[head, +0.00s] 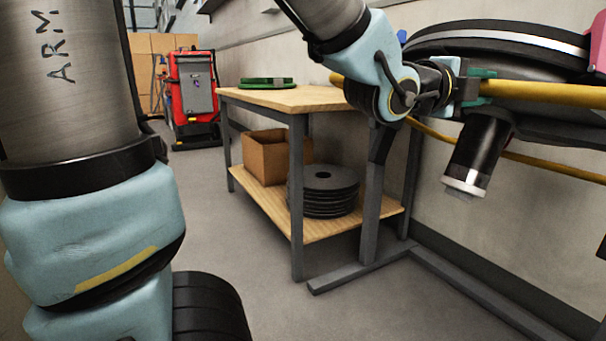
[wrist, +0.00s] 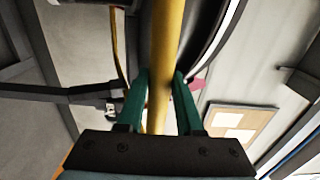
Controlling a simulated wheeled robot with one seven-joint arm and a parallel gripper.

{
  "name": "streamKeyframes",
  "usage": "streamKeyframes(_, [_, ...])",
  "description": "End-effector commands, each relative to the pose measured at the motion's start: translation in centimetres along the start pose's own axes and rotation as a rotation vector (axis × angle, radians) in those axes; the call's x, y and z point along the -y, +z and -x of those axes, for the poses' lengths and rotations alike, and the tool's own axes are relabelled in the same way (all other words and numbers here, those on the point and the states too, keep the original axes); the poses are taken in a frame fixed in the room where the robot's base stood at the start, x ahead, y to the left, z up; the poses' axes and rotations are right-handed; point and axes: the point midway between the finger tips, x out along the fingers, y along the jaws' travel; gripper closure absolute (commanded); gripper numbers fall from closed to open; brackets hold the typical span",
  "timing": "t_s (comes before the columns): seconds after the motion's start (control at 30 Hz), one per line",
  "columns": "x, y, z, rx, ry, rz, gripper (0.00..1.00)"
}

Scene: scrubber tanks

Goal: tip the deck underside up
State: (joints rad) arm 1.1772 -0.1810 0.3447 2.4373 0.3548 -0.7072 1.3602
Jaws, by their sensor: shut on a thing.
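The deck (head: 500,40) is a large black round body with a silver band, at the upper right of the head view. A black cylinder (head: 475,150) with a pale end cap hangs down from it, slightly tilted. A yellow bar (head: 545,95) runs along the deck's near side. My gripper (head: 474,88) has its teal fingers shut on this bar. In the wrist view the bar (wrist: 168,40) passes between the fingers, with the deck's dark curved rim (wrist: 200,50) beside it. The deck's far side is hidden.
A wooden-topped workbench (head: 290,98) with green rings on top stands left of the deck. Its lower shelf holds a cardboard box (head: 270,158) and stacked black discs (head: 325,190). Grey stand legs (head: 365,268) reach across the floor. A red machine (head: 193,90) stands farther back.

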Motion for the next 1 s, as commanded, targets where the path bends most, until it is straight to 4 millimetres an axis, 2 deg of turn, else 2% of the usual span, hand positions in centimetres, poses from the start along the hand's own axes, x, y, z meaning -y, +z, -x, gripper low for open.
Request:
streamKeyframes(0.27, [-0.5, 0.0, 0.2, 0.000, -0.001, 0.000, 1.00])
streamKeyframes(0.8, [-6.9, 0.0, 2.5, 0.001, 0.001, 0.002, 1.00])
streamKeyframes(1.0, [-6.7, 0.0, 2.7, 0.001, 0.000, 0.001, 1.00])
